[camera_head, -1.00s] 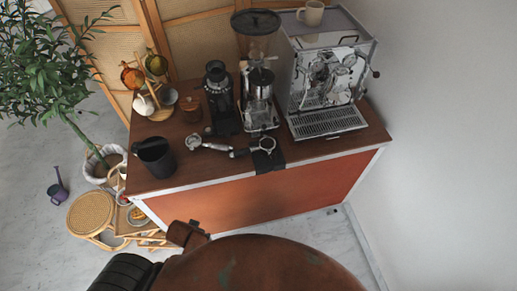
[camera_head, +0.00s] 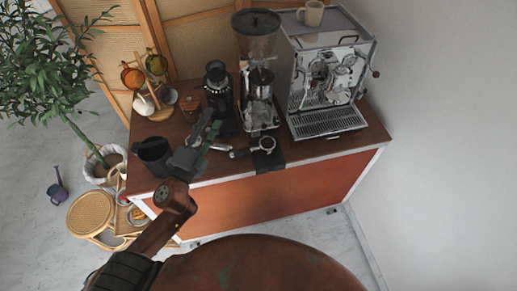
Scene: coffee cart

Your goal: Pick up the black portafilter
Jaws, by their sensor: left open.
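A portafilter with a black handle (camera_head: 239,153) and a metal ring head (camera_head: 267,143) lies on the wooden cart top, its head over a black mat (camera_head: 270,160) at the front edge. A second metal portafilter piece (camera_head: 220,147) lies just left of it, partly hidden by my left gripper. I cannot tell which one is the black portafilter. My left gripper (camera_head: 211,128) is open and empty, reaching over the counter from the front left. It is above and left of the black handle. My right gripper is not in view.
A black pitcher (camera_head: 153,156) stands close left of my gripper. A cup stand (camera_head: 155,100) is at the back left. The counter's front right is clear.

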